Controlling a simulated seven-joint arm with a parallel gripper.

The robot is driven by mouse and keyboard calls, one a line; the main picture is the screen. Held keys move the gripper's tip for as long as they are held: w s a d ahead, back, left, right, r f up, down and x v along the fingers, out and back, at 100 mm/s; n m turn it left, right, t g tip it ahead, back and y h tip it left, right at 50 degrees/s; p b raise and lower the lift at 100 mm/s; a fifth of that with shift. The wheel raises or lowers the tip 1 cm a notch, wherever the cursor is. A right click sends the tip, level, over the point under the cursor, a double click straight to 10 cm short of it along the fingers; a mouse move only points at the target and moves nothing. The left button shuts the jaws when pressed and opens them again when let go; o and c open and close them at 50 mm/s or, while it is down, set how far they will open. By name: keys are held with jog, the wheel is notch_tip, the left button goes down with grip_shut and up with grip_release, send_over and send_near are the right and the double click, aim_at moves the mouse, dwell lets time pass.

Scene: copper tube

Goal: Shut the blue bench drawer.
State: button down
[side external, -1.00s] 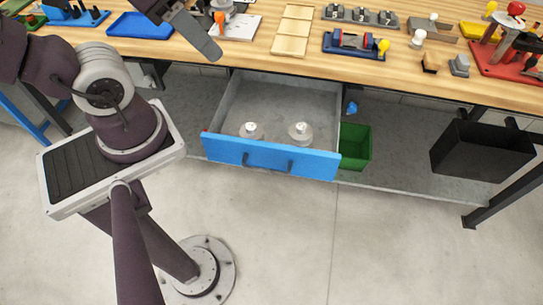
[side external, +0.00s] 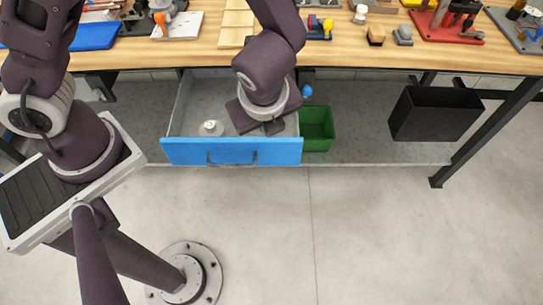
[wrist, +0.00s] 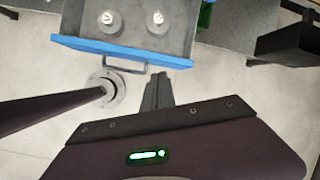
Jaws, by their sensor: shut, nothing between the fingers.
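The bench drawer, with a grey box and a blue front (side external: 185,152), is pulled out below the wooden bench top. Its dark bar handle (side external: 232,162) is on the outer face. Round metal pieces with light knobs lie inside; one (side external: 210,127) shows in the side view, and the arm hides the other. My gripper (side external: 273,127) is shut and empty, seen over the right part of the drawer near the front panel. In the wrist view my shut fingers (wrist: 158,77) point toward the blue front (wrist: 110,49), just right of the handle (wrist: 112,66). Contact cannot be told.
A green bin (side external: 318,128) stands right of the drawer on the grey lower shelf (side external: 375,152). Tools and trays crowd the bench top (side external: 190,53).

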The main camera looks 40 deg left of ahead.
aim_at(273, 158)
jog(key=s+d+f+m, duration=0.2)
jog(key=d+f+m, duration=0.25)
jog(key=f, duration=0.45)
jog(key=shift+m, duration=0.25)
jog(key=w+a+f, duration=0.1)
jog(key=f, duration=0.2)
jog(key=w+a+f, duration=0.2)
jog(key=f, duration=0.1)
jog(key=w+a+f, duration=0.1)
jog(key=a+f, duration=0.1)
jog(key=shift+w+a+f, duration=0.15)
jog(key=shift+w+f, duration=0.25)
jog(key=shift+w+a, duration=0.25)
jog(key=w+a, duration=1.5)
jog(key=shift+w+a, duration=0.3)
